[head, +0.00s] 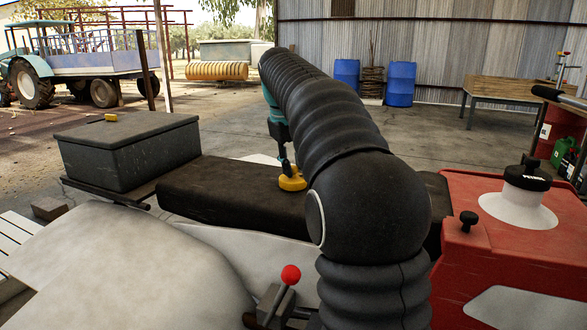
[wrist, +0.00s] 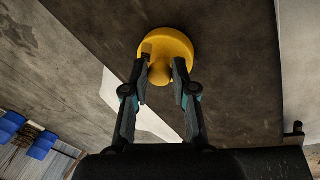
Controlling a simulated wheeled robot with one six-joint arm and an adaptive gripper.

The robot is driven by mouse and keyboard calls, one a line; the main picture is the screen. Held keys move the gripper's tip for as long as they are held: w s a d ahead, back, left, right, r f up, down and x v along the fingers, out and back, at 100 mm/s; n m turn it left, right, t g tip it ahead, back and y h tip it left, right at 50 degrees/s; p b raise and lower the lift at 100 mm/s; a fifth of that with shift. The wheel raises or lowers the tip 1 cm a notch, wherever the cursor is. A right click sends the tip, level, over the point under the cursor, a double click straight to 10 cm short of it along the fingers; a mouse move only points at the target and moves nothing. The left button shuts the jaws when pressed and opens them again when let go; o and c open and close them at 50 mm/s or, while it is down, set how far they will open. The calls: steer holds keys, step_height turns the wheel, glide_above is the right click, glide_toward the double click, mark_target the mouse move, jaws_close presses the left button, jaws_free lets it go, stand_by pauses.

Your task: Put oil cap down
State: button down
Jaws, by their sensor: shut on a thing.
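The oil cap (head: 292,183) is a round yellow disc with a small knob. In the head view it is at or just above the top of the long dark seat (head: 230,192); I cannot tell whether it touches. My gripper (head: 287,165) comes down onto it from above, partly hidden by my arm. In the wrist view the oil cap (wrist: 168,42) is at the top middle, and my gripper (wrist: 163,68) is shut on its knob. The dark seat surface (wrist: 235,90) fills the area behind the cap.
A grey box (head: 130,150) with a small yellow item (head: 110,117) on its lid stands left of the seat. A red body (head: 500,255) with a white filler neck and black cap (head: 527,178) is at right. A red-knobbed lever (head: 290,275) rises in front. The seat's left part is clear.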

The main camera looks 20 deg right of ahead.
steer(key=shift+f, duration=0.6)
steer(key=shift+f, duration=0.15)
steer(key=c, duration=0.9)
jaws_free()
steer(key=shift+c, duration=0.2)
steer(key=v, duration=1.2)
